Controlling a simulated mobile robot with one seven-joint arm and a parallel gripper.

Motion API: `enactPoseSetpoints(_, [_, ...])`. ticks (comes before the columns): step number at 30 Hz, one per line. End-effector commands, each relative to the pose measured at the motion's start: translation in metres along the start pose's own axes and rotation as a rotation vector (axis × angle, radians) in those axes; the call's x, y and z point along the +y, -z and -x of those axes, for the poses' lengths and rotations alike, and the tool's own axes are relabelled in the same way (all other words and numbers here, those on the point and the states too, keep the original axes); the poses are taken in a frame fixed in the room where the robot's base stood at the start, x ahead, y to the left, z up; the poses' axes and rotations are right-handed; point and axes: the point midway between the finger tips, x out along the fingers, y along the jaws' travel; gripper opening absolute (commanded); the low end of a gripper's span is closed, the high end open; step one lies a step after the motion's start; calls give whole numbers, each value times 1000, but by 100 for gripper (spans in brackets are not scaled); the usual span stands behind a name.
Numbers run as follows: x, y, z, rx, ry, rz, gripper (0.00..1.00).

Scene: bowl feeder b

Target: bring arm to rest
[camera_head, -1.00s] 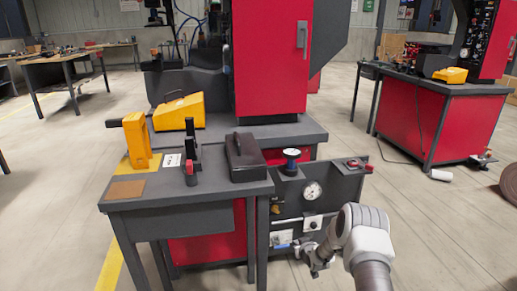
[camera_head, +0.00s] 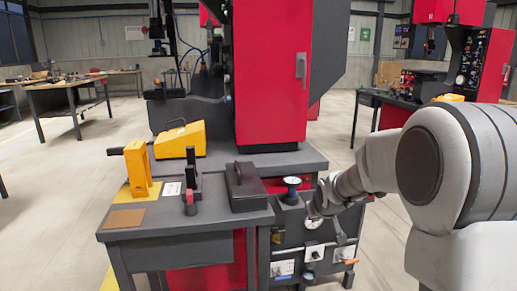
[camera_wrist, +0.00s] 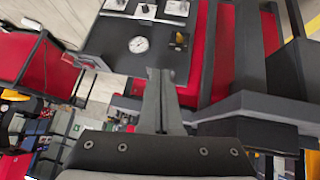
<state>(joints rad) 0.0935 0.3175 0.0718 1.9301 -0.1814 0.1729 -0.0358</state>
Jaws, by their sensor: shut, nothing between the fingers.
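My gripper (camera_wrist: 160,76) points up the middle of the wrist view. Its two dark fingers are together with nothing between them. In the head view my pale grey arm reaches in from the right edge, and its far end is in front of the grey gauge panel (camera_head: 290,232). The fingers are hard to make out there against the dark panel. In the wrist view the same panel (camera_wrist: 105,40) with its round gauge (camera_wrist: 139,44) lies beyond the fingertips. I cannot tell how large the gap is.
A grey table (camera_head: 190,228) left of my arm bears a yellow block (camera_head: 136,170), a black box (camera_head: 248,186) and a red-capped tool (camera_head: 190,200). A yellow wedge-shaped case (camera_head: 180,139) sits behind. A red machine cabinet (camera_head: 270,75) stands behind them. Open floor (camera_head: 50,210) lies left.

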Motion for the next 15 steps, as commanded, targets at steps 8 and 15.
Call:
enactPoseSetpoints(8, [-5, -26, 108, -59, -16, -42, 0])
enactPoseSetpoints(15, [-14, -71, 186, -114, -13, -86, 0])
